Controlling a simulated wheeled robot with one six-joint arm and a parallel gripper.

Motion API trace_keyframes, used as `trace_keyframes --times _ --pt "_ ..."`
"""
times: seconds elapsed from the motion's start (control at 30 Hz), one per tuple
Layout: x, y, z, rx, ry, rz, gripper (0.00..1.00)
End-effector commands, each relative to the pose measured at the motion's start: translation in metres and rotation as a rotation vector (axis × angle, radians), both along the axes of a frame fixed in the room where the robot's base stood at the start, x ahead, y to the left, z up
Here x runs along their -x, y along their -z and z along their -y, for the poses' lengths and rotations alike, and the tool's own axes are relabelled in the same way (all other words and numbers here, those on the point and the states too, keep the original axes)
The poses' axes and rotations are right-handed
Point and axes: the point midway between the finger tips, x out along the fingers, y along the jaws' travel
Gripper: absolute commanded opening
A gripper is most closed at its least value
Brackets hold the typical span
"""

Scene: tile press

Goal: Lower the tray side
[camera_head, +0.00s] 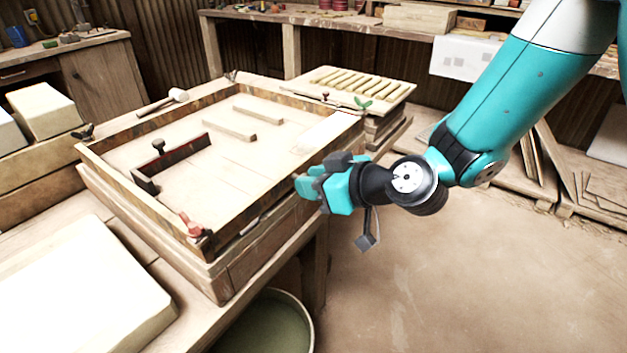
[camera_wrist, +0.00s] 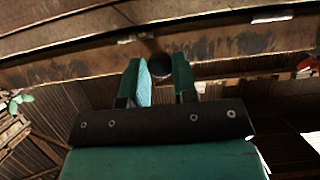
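The wooden tray (camera_head: 93,159) is a shallow frame on the bench, with raised sides. Its right side (camera_head: 258,205) stands upright along the edge facing my arm. In the wrist view this side (camera_wrist: 235,44) crosses the picture as a worn brown board. My gripper (camera_head: 300,186) is at the outer face of that side, near its middle. In the wrist view my two fingers (camera_wrist: 160,84) stand apart, with a dark round shape (camera_wrist: 160,66) between or just beyond their tips. I cannot tell whether they touch it. A red-handled clamp (camera_head: 194,229) sits at the near corner.
A bucket (camera_head: 268,325) stands below the bench.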

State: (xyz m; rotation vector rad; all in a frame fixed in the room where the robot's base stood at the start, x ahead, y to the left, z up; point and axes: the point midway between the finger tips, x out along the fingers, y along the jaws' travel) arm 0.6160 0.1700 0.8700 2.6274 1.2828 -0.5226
Motion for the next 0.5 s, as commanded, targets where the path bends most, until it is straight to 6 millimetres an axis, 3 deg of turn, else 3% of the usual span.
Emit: trace_keyframes --times 0.5 --pt "0.002 0.016 0.003 -0.078 0.002 0.063 0.03"
